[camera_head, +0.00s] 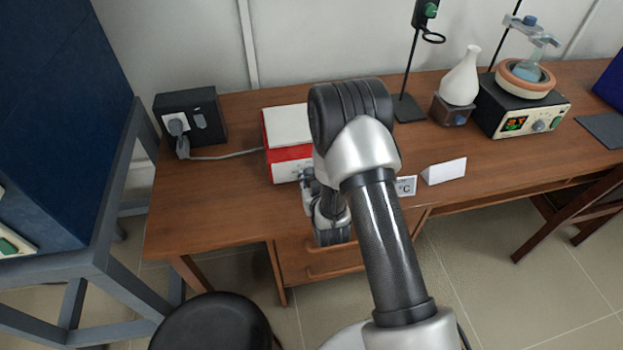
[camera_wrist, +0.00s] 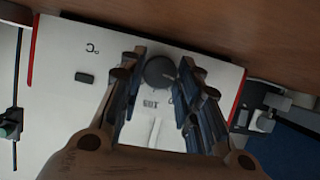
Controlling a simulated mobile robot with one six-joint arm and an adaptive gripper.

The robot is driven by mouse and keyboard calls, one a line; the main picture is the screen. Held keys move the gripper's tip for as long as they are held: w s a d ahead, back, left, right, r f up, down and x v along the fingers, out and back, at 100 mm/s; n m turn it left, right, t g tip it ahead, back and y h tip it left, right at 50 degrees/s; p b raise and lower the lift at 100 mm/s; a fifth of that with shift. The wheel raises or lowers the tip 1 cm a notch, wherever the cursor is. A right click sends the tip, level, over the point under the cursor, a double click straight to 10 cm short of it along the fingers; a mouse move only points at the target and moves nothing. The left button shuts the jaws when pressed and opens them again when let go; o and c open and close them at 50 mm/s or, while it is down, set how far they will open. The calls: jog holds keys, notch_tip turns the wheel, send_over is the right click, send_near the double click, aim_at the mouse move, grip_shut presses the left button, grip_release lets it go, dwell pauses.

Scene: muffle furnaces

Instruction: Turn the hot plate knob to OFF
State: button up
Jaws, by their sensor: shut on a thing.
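The hot plate (camera_head: 287,125) is a red and white box on the wooden table, partly hidden behind my arm in the head view. Its white front panel (camera_wrist: 62,100) fills the wrist view, which appears upside down, with a "°C" mark and a small dark display. The dark round knob (camera_wrist: 158,72) is on this panel. My gripper (camera_wrist: 165,67) has its fingers on both sides of the knob and is shut on it. In the head view, the knob and fingertips are hidden behind my arm. The knob's pointer setting cannot be read.
A black socket box (camera_head: 192,117) with a plug and grey cable stands left. Further right are a white flask (camera_head: 462,78) and a heating unit (camera_head: 522,110). A black stool (camera_head: 212,325) stands in front.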

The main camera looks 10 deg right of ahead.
jog(key=o, duration=0.8)
jog(key=shift+s, duration=0.1)
jog(key=v, duration=1.2)
